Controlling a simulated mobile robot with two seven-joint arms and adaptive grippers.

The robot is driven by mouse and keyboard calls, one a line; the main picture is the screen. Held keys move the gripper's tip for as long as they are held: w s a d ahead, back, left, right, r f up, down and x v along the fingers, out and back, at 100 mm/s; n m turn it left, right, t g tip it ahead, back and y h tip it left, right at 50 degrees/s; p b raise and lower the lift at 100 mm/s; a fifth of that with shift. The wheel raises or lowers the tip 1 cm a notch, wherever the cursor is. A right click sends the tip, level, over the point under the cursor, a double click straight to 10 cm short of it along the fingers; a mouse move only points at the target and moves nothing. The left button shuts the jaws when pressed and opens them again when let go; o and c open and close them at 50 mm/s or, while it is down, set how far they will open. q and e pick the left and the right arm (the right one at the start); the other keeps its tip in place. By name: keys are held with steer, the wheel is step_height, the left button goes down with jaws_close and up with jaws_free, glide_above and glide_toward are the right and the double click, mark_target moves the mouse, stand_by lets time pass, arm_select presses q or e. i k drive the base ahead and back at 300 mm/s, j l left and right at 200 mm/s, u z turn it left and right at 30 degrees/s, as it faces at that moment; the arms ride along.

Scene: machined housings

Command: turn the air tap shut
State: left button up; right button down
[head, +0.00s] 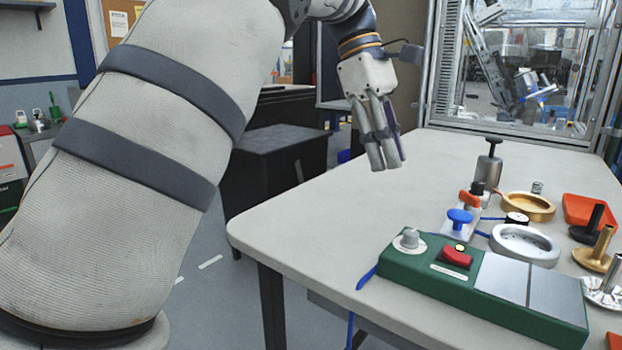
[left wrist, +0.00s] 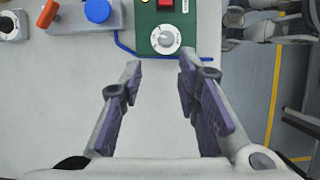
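An air fitting with a grey body (left wrist: 78,18) stands on the table and lies at the top left of the left wrist view. It carries an orange lever (left wrist: 47,13), which looks like the tap handle and lies slanted across the body, and a round blue knob (left wrist: 97,10). In the head view the orange lever (head: 470,199) is behind the blue knob (head: 459,217). My left gripper (head: 388,165) is open and empty above the table, left of the fitting and apart from it. Its spread fingers also show in the left wrist view (left wrist: 160,62). My right gripper is not in view.
A green box (head: 480,285) with a grey dial and red switch stands at the table's front. A gauge (head: 517,218), metal rings, an orange tray (head: 588,210) and a plunger-topped canister (head: 489,172) crowd the right. Blue hose runs along the table. The left part of the table is clear.

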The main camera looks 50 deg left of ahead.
mark_target(470, 200)
steer(key=k+u, duration=0.1)
steer(key=i+j+z, duration=0.15)
steer(key=j+z, duration=0.15)
steer(key=j, duration=0.15)
steer(key=i+j+z, duration=0.15)
steer(key=j+z, duration=0.15)
steer(key=j, duration=0.15)
steer(key=i+j+z, duration=0.1)
steer(key=j+z, duration=0.2)
steer(key=j, duration=0.2)
